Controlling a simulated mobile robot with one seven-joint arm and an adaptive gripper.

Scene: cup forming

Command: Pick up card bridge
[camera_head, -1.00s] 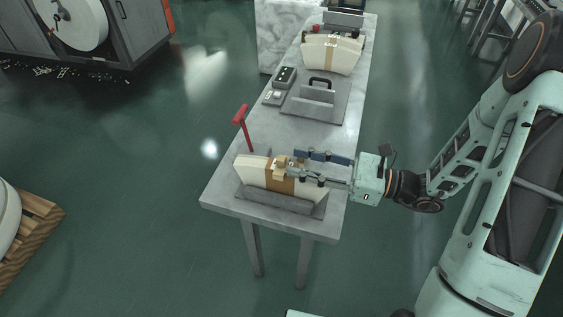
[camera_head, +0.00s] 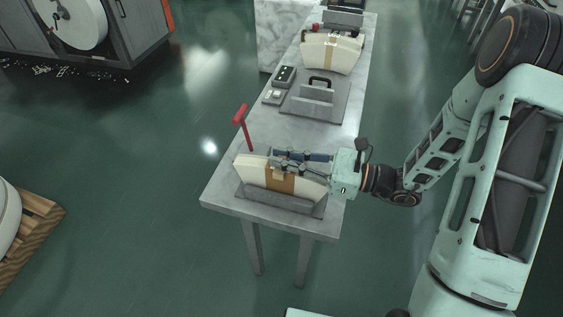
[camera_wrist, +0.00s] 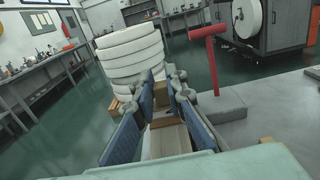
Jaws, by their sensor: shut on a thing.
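A cream, fan-shaped stack (camera_head: 250,172) stands in a grey holder (camera_head: 275,202) at the near end of the table. The brown card bridge (camera_head: 277,182) lies as a band over its middle. My gripper (camera_head: 280,161) reaches in from the right at the top of the stack, its blue-padded fingers shut on the card bridge. In the wrist view a brown card part (camera_wrist: 162,90) shows between the fingers, with cream material behind and below it. The fingers partly hide where they grip.
A red T-shaped handle (camera_head: 240,118) stands left of the stack. Farther back on the table (camera_head: 262,128) are a grey fixture with a black handle (camera_head: 318,90), a small control box (camera_head: 285,76) and another banded stack (camera_head: 345,55). A pallet (camera_head: 38,225) is at left.

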